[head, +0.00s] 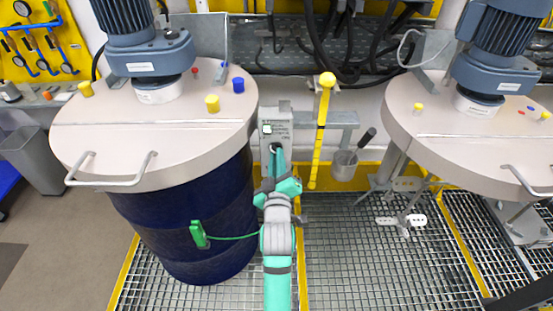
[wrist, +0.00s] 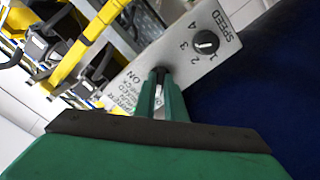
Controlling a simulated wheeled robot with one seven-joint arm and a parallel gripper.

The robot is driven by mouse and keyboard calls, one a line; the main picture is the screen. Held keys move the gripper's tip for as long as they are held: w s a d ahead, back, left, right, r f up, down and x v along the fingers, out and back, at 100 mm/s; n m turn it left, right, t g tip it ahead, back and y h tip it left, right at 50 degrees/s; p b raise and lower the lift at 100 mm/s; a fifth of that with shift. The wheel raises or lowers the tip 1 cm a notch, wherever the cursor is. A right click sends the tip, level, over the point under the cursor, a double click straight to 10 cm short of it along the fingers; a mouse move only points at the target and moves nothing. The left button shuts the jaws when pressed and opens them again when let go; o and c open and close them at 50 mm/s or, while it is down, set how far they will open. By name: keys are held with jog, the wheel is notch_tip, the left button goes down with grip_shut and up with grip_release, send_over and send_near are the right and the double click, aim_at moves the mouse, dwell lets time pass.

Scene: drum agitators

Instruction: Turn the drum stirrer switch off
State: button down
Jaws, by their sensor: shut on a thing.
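A grey control panel (head: 277,128) stands beside the left drum stirrer. It also fills the middle of the wrist view (wrist: 180,58), with the word ON printed near a black switch knob (wrist: 161,73). My green gripper (head: 276,152) is at the panel's front, its two fingers (wrist: 161,85) shut on the switch knob. The fingers hide most of the knob, so its exact angle is hard to read. A second black knob marked SPEED (wrist: 206,42) sits further along the panel, apart from my fingers.
The left stirrer has a blue drum (head: 185,230) under a pale lid (head: 155,125) with a motor (head: 147,45). A green clamp (head: 199,234) with a wire hangs on the drum. A yellow rod (head: 320,135) and a grey cup (head: 343,164) are right of the panel. Grating floor (head: 355,250) lies below.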

jog(key=shift+f, duration=0.1)
jog(key=c, duration=1.8)
grip_release()
jog(key=s, duration=1.1)
jog(key=shift+w, duration=0.1)
jog(key=s+f+m+g, duration=0.1)
jog(key=s+f+m, duration=0.3)
jog(key=s+f, duration=1.2)
jog(key=s+m, duration=0.1)
jog(key=s, duration=0.6)
jog(key=s+m+g, duration=0.1)
jog(key=s, duration=0.6)
jog(key=s+m, duration=0.2)
jog(key=s, duration=0.4)
jog(key=shift+s+a+r+g, duration=0.1)
jog(key=shift+s+a+g, duration=0.05)
jog(key=shift+s+g, duration=0.2)
